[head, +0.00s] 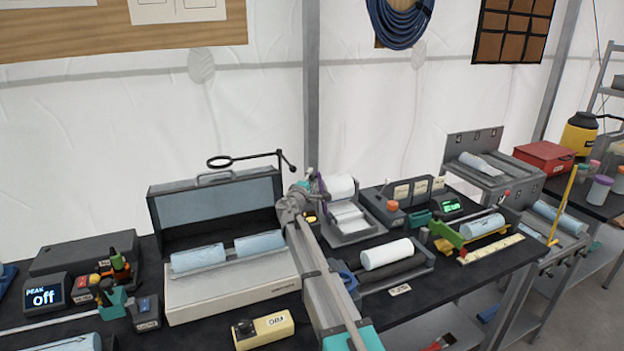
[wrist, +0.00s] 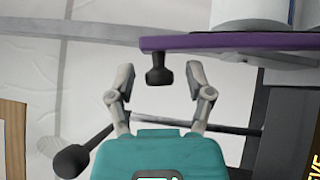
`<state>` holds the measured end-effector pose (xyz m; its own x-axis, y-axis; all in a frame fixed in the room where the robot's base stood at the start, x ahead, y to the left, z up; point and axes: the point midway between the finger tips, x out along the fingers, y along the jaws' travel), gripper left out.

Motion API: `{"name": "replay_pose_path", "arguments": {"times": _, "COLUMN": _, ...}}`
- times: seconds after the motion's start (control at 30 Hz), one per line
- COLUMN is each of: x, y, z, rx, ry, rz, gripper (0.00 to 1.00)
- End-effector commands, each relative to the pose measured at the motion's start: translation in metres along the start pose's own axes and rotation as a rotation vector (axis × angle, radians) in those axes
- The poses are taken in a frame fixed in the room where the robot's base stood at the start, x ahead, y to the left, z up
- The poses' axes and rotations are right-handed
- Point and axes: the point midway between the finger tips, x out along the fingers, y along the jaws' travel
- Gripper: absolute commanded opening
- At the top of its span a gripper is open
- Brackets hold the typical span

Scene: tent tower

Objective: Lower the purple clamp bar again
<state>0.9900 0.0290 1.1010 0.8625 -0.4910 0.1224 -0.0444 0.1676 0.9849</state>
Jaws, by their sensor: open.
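The purple clamp bar (wrist: 235,41) runs across the upper right of the wrist view. A dark knob (wrist: 158,72) hangs under its left end. In the head view only a narrow purple part of the bar (head: 323,187) shows, beside a white roll, with my arm in front of the area. My gripper (wrist: 160,78) is open, one finger on each side of the knob in the wrist view. Gaps show between the knob and both fingers. I cannot tell how far the knob reaches in between them. In the head view my fingers are mostly hidden.
The white roll (head: 340,187) sits on a grey device (head: 350,238) right of my wrist. An open-lidded case (head: 235,285) with blue rolls stands to the left. A magnifier on a dark arm (head: 250,158) rises behind. A roller tray with a white roll (head: 387,254) lies in front.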

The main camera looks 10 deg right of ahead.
Motion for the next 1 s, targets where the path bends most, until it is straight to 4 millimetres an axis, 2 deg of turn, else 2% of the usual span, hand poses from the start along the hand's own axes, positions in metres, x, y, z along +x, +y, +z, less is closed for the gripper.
{"name": "replay_pose_path", "arguments": {"times": 0.33, "x": 0.0023, "y": -0.0001, "z": 0.0007, "rx": 0.000, "ry": -0.001, "rz": 0.000, "gripper": 0.67}}
{"name": "replay_pose_path", "arguments": {"times": 0.37, "x": 0.0023, "y": -0.0001, "z": 0.0007, "rx": 0.000, "ry": -0.001, "rz": 0.000, "gripper": 0.63}}
{"name": "replay_pose_path", "arguments": {"times": 0.7, "x": 0.0025, "y": -0.0002, "z": 0.0012, "rx": 0.000, "ry": -0.002, "rz": 0.000, "gripper": 0.00}}
{"name": "replay_pose_path", "arguments": {"times": 1.0, "x": 0.0031, "y": -0.0002, "z": 0.0020, "rx": 0.001, "ry": -0.002, "rz": -0.001, "gripper": 0.00}}
